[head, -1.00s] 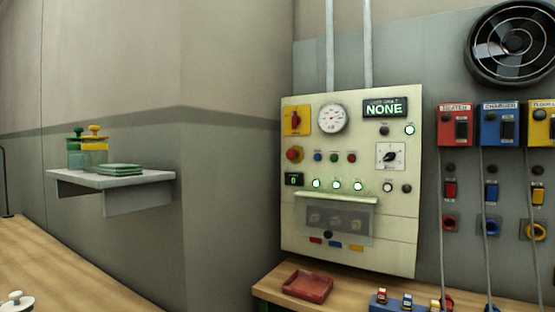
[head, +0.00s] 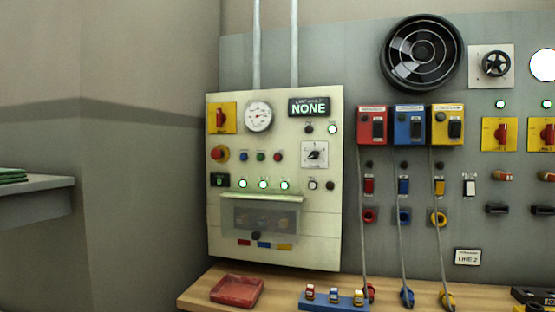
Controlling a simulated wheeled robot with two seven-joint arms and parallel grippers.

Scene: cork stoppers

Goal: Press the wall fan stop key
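The round black wall fan (head: 422,52) is on the grey wall at the upper right of the head view. The cream control panel (head: 225,140) hangs left of and below it. Neither of my grippers is in view.
A wooden bench (head: 200,293) runs below the panel, with a red tray (head: 237,291) and a blue rack (head: 333,301). Red (head: 371,112), blue (head: 409,112) and yellow (head: 447,111) boxes with hanging cables are right of the panel. A grey shelf (head: 35,185) juts out at left.

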